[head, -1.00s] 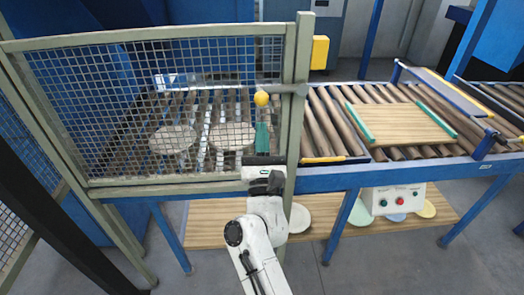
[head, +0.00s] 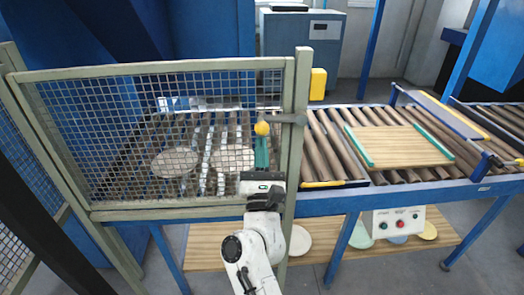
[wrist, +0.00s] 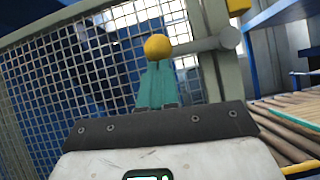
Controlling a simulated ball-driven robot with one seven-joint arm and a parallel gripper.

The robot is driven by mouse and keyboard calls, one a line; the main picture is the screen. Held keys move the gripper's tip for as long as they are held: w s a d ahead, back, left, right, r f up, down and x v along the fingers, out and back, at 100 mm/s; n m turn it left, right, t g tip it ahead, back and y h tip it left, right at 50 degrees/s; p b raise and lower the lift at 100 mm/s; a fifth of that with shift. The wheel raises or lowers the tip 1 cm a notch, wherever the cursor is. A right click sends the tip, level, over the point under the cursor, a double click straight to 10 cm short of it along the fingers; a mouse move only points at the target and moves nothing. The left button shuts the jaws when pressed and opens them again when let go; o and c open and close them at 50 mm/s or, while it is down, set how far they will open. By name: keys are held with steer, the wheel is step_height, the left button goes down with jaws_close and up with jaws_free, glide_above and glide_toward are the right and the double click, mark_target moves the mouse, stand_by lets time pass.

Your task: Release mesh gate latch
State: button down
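The mesh gate (head: 110,213) stands closed-looking at the left, a beige frame with wire mesh. Its latch is a grey bar (head: 288,118) at the gate's right post, ending in a round yellow knob (head: 262,128). The bar and knob also show in the wrist view, the knob (wrist: 158,47) at upper centre. My gripper (head: 262,148) is upright in front of the gate, just below the knob. In the wrist view its teal fingers (wrist: 158,75) lie side by side with nothing visible between them. The knob appears just past their tips; I cannot tell whether they touch.
Behind the mesh, round plates (head: 175,162) lie on rollers. A wooden board with teal edges (head: 398,147) sits on the roller conveyor at right. A yellow box (head: 318,84) is on the post. A button panel (head: 399,221) and plates are on the lower shelf.

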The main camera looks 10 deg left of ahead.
mark_target(258, 132)
steer(key=r+m+h, duration=0.2)
steer(key=m+h, duration=0.1)
steer(key=r+m+h+p, duration=0.1)
steer(key=m, duration=0.1)
steer(key=shift+s+a, duration=0.1)
steer(key=shift+a, duration=0.25)
steer(key=r+m+h, duration=0.2)
steer(key=m, duration=0.1)
steer(key=shift+m, duration=0.3)
steer(key=w+d+r+m+g+h+b, duration=0.1)
steer(key=d+r+m+g+h, duration=0.3)
steer(key=m, duration=1.2)
steer(key=shift+w+d+r+g+h, duration=0.3)
steer(key=shift+w+d+r+g, duration=0.35)
steer(key=shift+d+r+g, duration=1.7)
steer(key=shift+a+r+t, duration=0.25)
steer(key=shift+r, duration=0.1)
